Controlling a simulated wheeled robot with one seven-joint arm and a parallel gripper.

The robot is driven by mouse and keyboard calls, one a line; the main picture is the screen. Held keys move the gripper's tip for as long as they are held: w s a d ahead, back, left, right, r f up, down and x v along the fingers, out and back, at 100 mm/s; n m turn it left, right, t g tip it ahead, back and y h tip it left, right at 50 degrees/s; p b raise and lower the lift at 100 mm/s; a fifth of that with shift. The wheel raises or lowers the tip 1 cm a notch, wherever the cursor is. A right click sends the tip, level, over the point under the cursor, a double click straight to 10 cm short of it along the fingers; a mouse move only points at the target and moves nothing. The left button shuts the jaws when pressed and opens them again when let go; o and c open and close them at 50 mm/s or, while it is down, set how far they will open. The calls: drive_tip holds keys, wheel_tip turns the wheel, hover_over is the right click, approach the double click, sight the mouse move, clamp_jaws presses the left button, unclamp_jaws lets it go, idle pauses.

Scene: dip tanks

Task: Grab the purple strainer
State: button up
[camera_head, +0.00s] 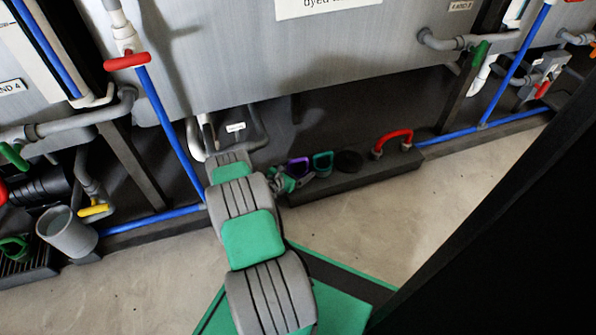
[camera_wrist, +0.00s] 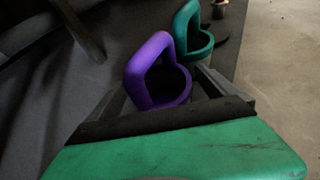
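The purple strainer (camera_head: 298,167) stands on the low dark ledge below the grey tank. It has a looped handle and a cup with a dark inside. In the wrist view the purple strainer (camera_wrist: 150,72) is straight ahead, its cup close to the fingertips. My gripper (camera_wrist: 165,92) is open, with one finger on each side of the cup's near part. I cannot tell whether either finger touches it. In the head view my gripper (camera_head: 292,182) is small, beside the strainer and partly hidden by my arm.
A teal strainer (camera_head: 322,161) stands just right of the purple one, also in the wrist view (camera_wrist: 192,32). A dark round item (camera_head: 348,161) and a red-handled one (camera_head: 392,142) follow along the ledge (camera_head: 352,180). Blue pipes (camera_head: 165,115) and the tank (camera_head: 300,75) are close by.

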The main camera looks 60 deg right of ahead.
drive_tip(key=c, duration=1.3)
drive_tip(key=shift+r, duration=0.15)
